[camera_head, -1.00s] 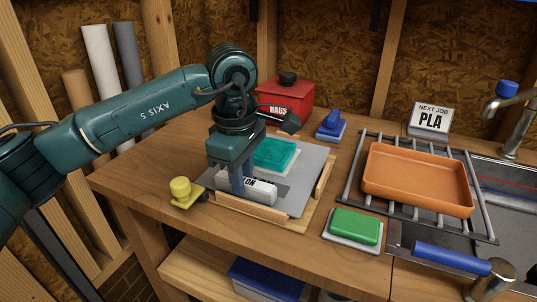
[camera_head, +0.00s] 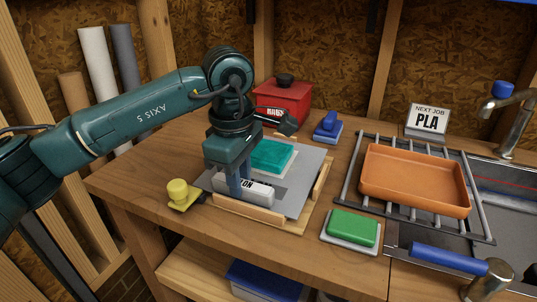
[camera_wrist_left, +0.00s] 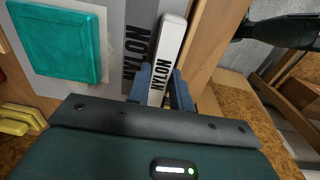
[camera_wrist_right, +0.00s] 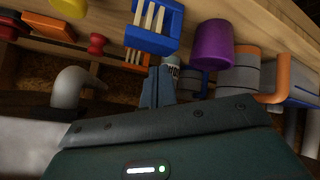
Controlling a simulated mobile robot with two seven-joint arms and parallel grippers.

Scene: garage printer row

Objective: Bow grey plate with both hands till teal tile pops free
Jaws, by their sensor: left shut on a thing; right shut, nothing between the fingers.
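The grey plate (camera_head: 309,178) lies in a wooden frame (camera_head: 262,217) on the bench. The teal tile (camera_head: 271,156) sits on the plate towards its back. A white bar marked NYLON (camera_head: 258,194) lies along the plate's front part. My left gripper (camera_head: 236,192) is shut on this bar, its fingers pointing down. In the left wrist view the white bar (camera_wrist_left: 170,45) stands between the fingers, and the teal tile (camera_wrist_left: 60,40) is apart from them. My right gripper (camera_wrist_right: 163,85) shows only in its own wrist view, shut and empty, away from the plate.
A yellow knobbed piece (camera_head: 180,195) stands left of the frame. A green block (camera_head: 352,228), an orange tray (camera_head: 415,182) on a rack, and a red bin (camera_head: 283,100) are around it. A blue holder (camera_wrist_right: 153,30) and purple cup (camera_wrist_right: 212,43) are near my right gripper.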

